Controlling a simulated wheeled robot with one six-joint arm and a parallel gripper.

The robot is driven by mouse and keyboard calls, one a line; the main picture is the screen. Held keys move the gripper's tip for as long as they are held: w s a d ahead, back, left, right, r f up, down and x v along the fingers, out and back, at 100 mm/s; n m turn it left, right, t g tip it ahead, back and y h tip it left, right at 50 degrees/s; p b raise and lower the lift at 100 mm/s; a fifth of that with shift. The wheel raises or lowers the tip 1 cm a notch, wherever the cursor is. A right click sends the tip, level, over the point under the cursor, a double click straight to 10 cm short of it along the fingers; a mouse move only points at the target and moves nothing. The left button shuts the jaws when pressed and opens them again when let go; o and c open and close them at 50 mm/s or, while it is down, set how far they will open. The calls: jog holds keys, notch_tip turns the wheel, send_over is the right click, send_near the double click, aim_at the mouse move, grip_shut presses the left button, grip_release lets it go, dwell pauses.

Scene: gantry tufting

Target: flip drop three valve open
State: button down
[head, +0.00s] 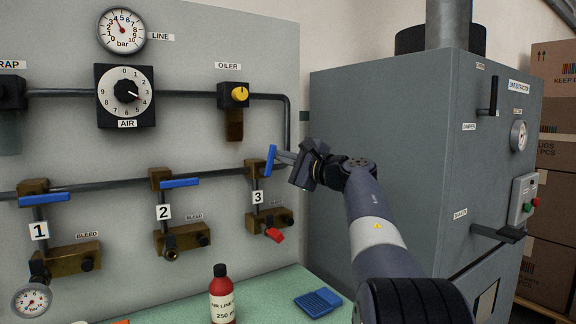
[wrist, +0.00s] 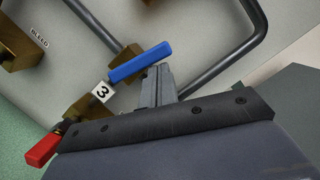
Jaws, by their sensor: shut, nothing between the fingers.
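The drop three valve has a blue lever (head: 271,160) on a brass body (head: 254,168) above the "3" label (head: 258,197). The lever stands near upright in the head view, unlike the level levers on drops 1 and 2. In the wrist view the same blue lever (wrist: 140,62) slants up to the right, not quite in line with its drop pipe. My gripper (head: 284,157) is shut and empty, just right of the lever. In the wrist view my fingertips (wrist: 158,72) are at the lever's outer end; whether they touch it I cannot tell.
Below drop three is a red bleed handle (head: 274,235). Drop 2's blue lever (head: 180,183) and drop 1's blue lever (head: 44,199) are to the left. A grey cabinet (head: 385,130) stands right. A red bottle (head: 222,295) and blue tray (head: 318,302) are on the green bench.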

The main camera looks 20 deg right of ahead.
jog(key=shift+a+r+n, duration=0.3)
jog(key=shift+a+n, duration=0.05)
jog(key=shift+n, duration=0.35)
jog(key=shift+s+a+r, duration=0.1)
dwell(0.4)
